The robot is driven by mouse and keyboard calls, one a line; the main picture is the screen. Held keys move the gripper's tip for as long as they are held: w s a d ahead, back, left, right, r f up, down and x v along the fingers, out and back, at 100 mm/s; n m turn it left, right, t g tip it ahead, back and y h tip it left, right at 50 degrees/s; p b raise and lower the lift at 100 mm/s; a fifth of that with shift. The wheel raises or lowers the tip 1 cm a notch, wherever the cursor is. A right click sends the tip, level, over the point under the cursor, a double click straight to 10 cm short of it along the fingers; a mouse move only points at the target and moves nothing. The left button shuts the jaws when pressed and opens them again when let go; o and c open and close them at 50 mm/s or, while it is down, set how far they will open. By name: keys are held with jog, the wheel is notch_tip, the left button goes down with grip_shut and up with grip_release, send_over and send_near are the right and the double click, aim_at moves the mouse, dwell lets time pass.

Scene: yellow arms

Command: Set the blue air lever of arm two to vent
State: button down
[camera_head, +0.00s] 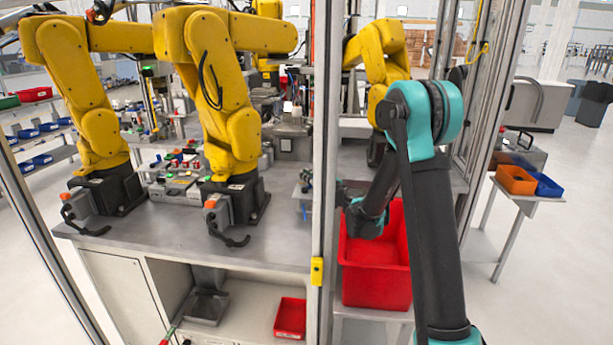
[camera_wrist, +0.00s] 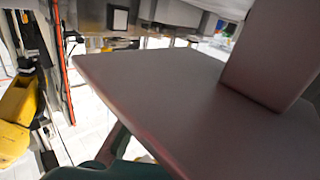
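Several yellow robot arms stand at the grey workbench, among them a left one (camera_head: 98,130), a middle one (camera_head: 228,110) and a right one behind my own arm (camera_head: 380,55). I cannot tell by sight which is arm two. No blue air lever can be made out for certain in either view. The middle arm's base (camera_head: 238,198) has a grey box with an orange top (camera_head: 214,208) in front. My gripper (camera_head: 305,187) appears small and dark beyond the metal post, partly hidden by it, above the bench. Its fingers are too small to read.
A metal post (camera_head: 325,130) with a yellow latch stands between the middle arm and my arm. A red bin (camera_head: 375,275) lies below my wrist. In the wrist view, a large grey-brown plate (camera_wrist: 165,85) and an upright block (camera_wrist: 268,55) fill much of the picture.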

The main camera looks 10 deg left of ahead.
aim_at(298, 183)
jog(key=shift+a, duration=0.1)
dwell(0.3)
jog(key=n+g+y, duration=0.1)
jog(key=a+n+g+y, duration=0.1)
jog(key=g, duration=0.1)
jog(key=shift+a, duration=0.1)
jog(key=shift+s+a+n+g+y, duration=0.25)
jog(key=shift+a+n+g+y, duration=0.3)
jog(key=shift+n+g, duration=0.4)
jog(key=shift+s+a+n+g+y, duration=0.2)
jog(key=shift+a+n+g+y, duration=0.2)
jog(key=shift+n+g+y, duration=0.55)
jog(key=shift+h, duration=0.3)
jog(key=c, duration=1.6)
grip_release()
jog(key=shift+d, duration=0.1)
